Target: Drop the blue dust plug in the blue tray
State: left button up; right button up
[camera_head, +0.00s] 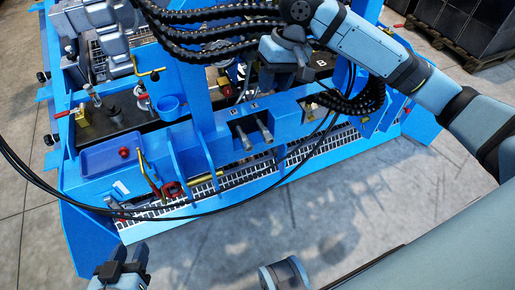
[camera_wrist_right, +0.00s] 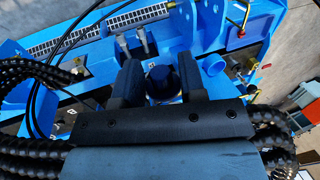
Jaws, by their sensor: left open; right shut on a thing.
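The blue tray (camera_head: 98,160) is set at the left end of the blue machine in the head view, with a small red object (camera_head: 124,152) in it. My right gripper (camera_head: 268,78) is over the middle of the machine, well to the right of the tray. In the right wrist view its two dark fingers (camera_wrist_right: 162,75) are shut on the dark blue dust plug (camera_wrist_right: 162,83). The plug cannot be made out in the head view. My left gripper (camera_head: 122,272) is open, low at the left, in front of the machine and away from the tray.
Open floor (camera_head: 330,200) lies in front.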

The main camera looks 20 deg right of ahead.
aim_at(97, 172)
jog(key=j+u, duration=0.15)
jog(key=j, duration=0.75)
jog(key=i+j+u, duration=0.1)
jog(key=j, duration=0.3)
jog(key=i+j+u, duration=0.1)
jog(key=i+j, duration=0.2)
jog(key=i+j+u, duration=0.1)
jog(key=i+j, duration=0.15)
jog(key=j, duration=0.2)
